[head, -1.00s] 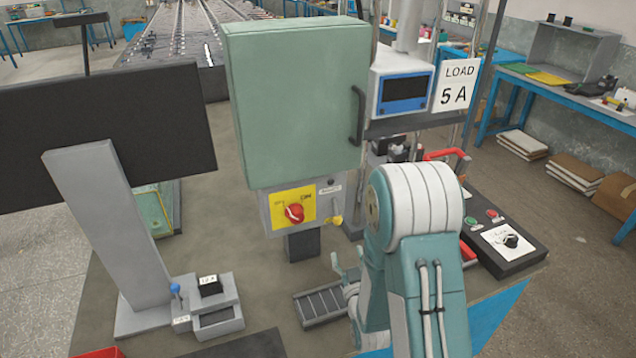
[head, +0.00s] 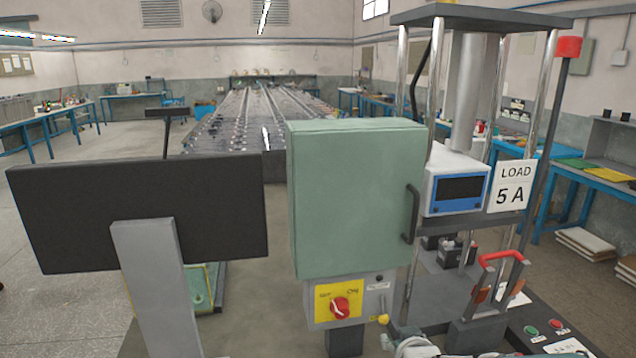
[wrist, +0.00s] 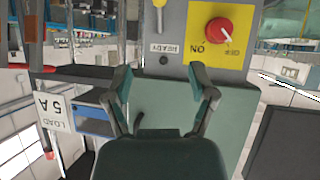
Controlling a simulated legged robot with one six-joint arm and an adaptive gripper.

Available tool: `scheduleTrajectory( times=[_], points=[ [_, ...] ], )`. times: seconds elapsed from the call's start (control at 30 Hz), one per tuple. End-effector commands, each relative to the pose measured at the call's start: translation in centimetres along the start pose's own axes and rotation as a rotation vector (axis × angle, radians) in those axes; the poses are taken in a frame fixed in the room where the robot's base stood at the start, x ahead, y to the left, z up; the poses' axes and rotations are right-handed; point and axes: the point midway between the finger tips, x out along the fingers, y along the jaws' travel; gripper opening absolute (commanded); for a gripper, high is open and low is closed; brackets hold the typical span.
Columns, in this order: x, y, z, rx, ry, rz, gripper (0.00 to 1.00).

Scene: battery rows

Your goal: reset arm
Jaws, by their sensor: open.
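My gripper (wrist: 163,78) shows in the wrist view with its two teal fingers spread apart and nothing between them. Beyond the fingers is the green cabinet (wrist: 170,104), upside down in that view, with the yellow switch plate (wrist: 232,52) and its red rotary knob (wrist: 219,31) past the fingertips. In the head view only a small part of my arm shows at the bottom edge, below the cabinet (head: 350,200). The red knob (head: 340,308) is under the cabinet there. The gripper's gap to the panel is hard to tell.
A dark monitor (head: 60,220) stands left of the cabinet. A press with a display (head: 460,190) and a "LOAD 5 A" sign (head: 513,186) stands right. A red-handled fixture (head: 500,258) and a button box (head: 545,333) are at lower right. Open floor lies at left.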

Motion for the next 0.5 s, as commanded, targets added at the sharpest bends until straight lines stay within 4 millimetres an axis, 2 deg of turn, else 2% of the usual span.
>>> scheduleTrajectory(
  times=[0.23, 0.5],
  points=[
    [-5.7, -0.1, -0.5, 0.033, -0.150, -0.013, 0.73],
    [-12.9, -0.4, 0.6, 0.070, -0.325, -0.027, 0.73]
  ],
)
